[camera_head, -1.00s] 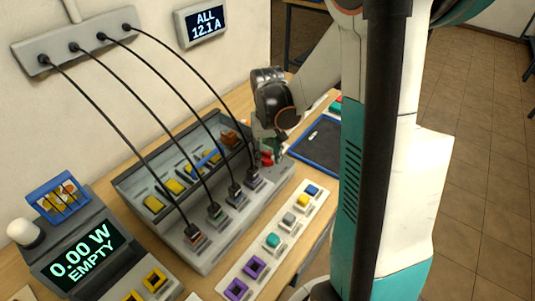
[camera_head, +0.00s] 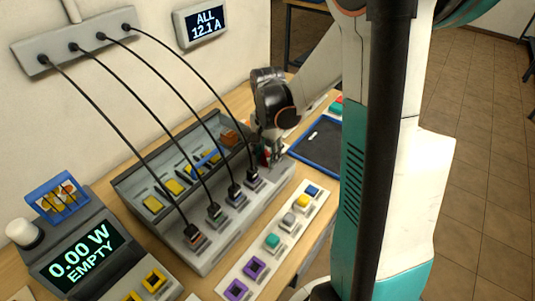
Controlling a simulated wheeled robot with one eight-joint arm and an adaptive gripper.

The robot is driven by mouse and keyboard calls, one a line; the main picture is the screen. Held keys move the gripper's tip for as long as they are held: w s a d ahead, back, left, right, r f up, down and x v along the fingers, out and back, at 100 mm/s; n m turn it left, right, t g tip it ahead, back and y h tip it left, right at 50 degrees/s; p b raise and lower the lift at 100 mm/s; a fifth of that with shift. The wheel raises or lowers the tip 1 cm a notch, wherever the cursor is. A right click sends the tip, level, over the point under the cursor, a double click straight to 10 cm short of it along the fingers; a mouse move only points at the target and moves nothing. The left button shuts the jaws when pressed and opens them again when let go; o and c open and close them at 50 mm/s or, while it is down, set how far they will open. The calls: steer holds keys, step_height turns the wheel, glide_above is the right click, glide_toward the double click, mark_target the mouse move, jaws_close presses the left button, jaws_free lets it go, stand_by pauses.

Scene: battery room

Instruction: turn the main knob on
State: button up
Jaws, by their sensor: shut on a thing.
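The main knob is a small red piece (camera_head: 265,156) at the right end of the grey charging console (camera_head: 208,262). My gripper (camera_head: 268,155) reaches down over it from behind and is shut on it. The fingers and my wrist hide most of the knob, so its turn angle cannot be told. The wall display (camera_head: 201,22) reads "ALL 12.1 A".
Several black cables run from a wall strip (camera_head: 75,42) to plugs on the console, close left of my gripper. A meter reading "0.00 W EMPTY" (camera_head: 81,258) stands at the lower left. A blue-rimmed dark tray (camera_head: 322,166) lies to the right.

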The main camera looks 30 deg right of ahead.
mark_target(267, 154)
steer(key=shift+m, duration=0.4)
steer(key=o, duration=1.1)
step_height(267, 154, up, 12)
steer(key=shift+f, duration=0.1)
stand_by(0.5)
